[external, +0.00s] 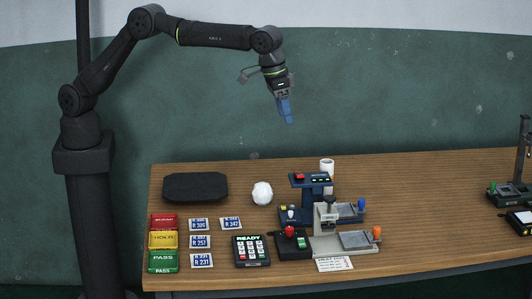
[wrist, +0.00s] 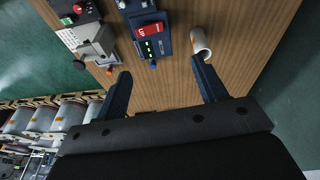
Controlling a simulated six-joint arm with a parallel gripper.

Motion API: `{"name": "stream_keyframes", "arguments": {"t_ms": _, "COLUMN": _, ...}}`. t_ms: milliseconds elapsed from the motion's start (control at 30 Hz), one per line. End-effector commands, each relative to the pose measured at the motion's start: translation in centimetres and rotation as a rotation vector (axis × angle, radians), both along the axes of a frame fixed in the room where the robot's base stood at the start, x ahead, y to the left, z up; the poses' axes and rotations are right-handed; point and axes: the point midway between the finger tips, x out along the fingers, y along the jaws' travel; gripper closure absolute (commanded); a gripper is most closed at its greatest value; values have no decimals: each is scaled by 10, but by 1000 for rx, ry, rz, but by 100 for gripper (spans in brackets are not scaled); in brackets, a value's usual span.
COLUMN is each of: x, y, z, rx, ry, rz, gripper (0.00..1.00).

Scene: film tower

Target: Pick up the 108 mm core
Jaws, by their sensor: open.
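A white hollow core (external: 327,167) stands upright on the wooden table, behind the blue-black machine, which hides its lower part. In the wrist view the core (wrist: 201,42) shows its open end near the tip of the right-hand finger. I cannot read its size. My gripper (external: 286,111) hangs high above the table, up and to the left of the core, pointing down. In the wrist view my gripper (wrist: 160,72) has its two blue fingers wide apart with nothing between them.
A blue-black machine (external: 310,180) and a grey one (external: 328,240) stand close in front of the core.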

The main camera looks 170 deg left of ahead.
Motion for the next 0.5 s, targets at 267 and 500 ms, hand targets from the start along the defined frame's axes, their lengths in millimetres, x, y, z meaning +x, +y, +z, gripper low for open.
{"name": "stream_keyframes", "arguments": {"t_ms": 267, "x": -32, "y": 29, "z": -28, "rx": 42, "ry": 11, "rz": -63, "gripper": 35}}
{"name": "stream_keyframes", "arguments": {"t_ms": 500, "x": -93, "y": 76, "z": -76, "rx": 152, "ry": 48, "rz": -215, "gripper": 35}}
